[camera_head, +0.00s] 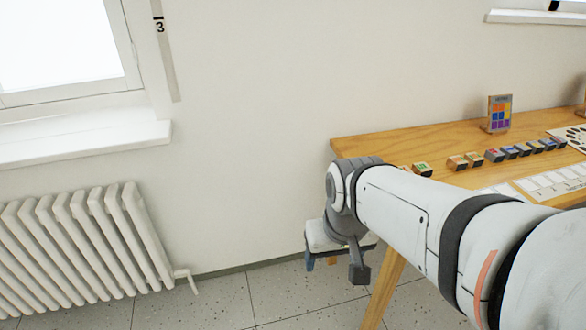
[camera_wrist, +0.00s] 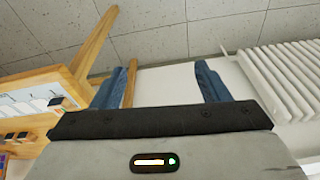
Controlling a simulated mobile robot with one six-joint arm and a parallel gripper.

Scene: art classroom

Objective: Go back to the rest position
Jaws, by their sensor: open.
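My gripper hangs off the left end of the wooden table in the head view, at the end of my white arm, which reaches across from the lower right. In the wrist view my gripper (camera_wrist: 160,85) shows two blue fingers set wide apart with nothing between them. It is open and empty. In the head view its fingers are partly hidden by the wrist. The wooden table (camera_head: 355,147) stands against the wall on the right, and its edge and leg show on the left of the wrist view (camera_wrist: 95,45).
A row of small colored blocks (camera_head: 457,162) lies on the table, with a colored card (camera_head: 498,113) standing behind them and white sheets (camera_head: 550,184) nearer. A white radiator (camera_head: 85,245) stands below the window at left. The tiled floor (camera_head: 215,300) between radiator and table is clear.

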